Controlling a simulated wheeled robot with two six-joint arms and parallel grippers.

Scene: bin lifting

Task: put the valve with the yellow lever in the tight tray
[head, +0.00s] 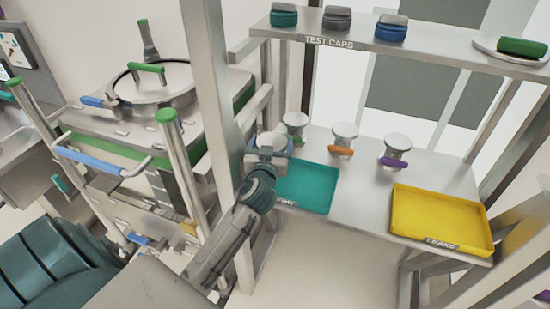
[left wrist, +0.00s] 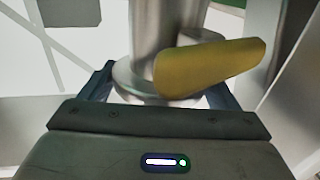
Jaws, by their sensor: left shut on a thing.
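The valve (left wrist: 145,45) with the yellow lever (left wrist: 210,68) fills the middle of the left wrist view, upright between the jaws. My left gripper (head: 268,150) is shut on it. In the head view the gripper is at the left end of the bench, at the back left of the teal tight tray (head: 308,190). A pale round top shows at the gripper there, and the yellow lever is hidden. I cannot tell whether the valve touches the bench. The tight tray looks empty. My right gripper is not in view.
Valves with a green lever (head: 295,122), an orange lever (head: 342,150) and a purple lever (head: 394,160) stand behind the trays. An empty yellow leaks tray (head: 443,218) is at right. A shelf (head: 400,48) with test caps overhangs the back. A metal post (head: 222,110) stands left of the gripper.

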